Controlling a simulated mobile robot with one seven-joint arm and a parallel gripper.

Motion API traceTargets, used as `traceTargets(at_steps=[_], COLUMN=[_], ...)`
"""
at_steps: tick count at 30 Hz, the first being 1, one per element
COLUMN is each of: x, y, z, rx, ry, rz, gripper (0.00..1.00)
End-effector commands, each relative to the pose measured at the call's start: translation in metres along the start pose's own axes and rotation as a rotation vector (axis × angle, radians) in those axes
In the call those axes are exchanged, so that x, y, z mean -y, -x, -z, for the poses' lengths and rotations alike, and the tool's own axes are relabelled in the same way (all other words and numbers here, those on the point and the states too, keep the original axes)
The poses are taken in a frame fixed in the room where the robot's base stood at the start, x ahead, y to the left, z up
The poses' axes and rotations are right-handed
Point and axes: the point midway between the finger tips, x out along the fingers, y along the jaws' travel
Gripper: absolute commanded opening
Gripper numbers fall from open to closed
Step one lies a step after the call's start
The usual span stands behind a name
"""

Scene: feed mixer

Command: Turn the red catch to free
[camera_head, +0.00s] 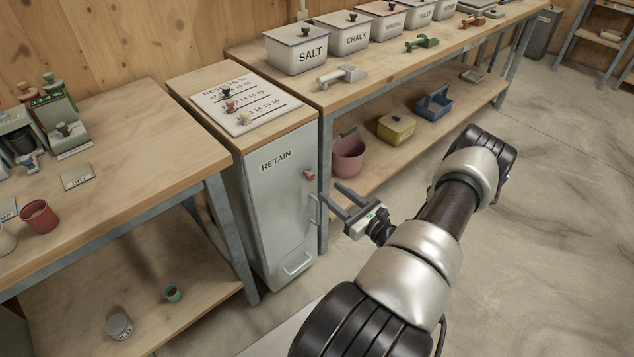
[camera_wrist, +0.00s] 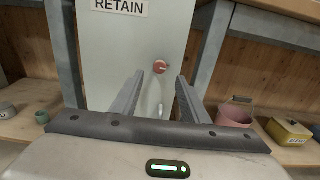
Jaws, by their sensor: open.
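The red catch (camera_head: 309,175) sits high on the right part of the front of a grey cabinet (camera_head: 262,215) labelled RETAIN. In the wrist view the red catch (camera_wrist: 161,67) is a round knob with a pale mark, just beyond and between the two finger tips. My gripper (camera_head: 342,197) is open and empty in front of the cabinet, a little right of and below the catch in the head view. It also shows in the wrist view (camera_wrist: 170,82), with clear space between its fingers. The fingers appear apart from the catch.
A pink bucket (camera_head: 348,158) stands on the shelf right of the cabinet. Table legs flank the cabinet. Floor to the right is clear.

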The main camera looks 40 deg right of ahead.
Motion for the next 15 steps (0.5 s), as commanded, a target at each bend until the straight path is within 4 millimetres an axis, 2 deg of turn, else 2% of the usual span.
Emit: traceTargets(at_steps=[1, 6, 10, 15], x=[0.0, 0.0, 0.0, 0.0], y=[-0.013, -0.047, -0.066, -0.079], z=[0.001, 0.001, 0.001, 0.0], rx=[0.002, 0.001, 0.001, 0.0], ry=[0.002, 0.002, 0.002, 0.002], rz=[-0.003, -0.003, -0.002, -0.002], gripper=[0.41, 0.41, 0.41, 0.41])
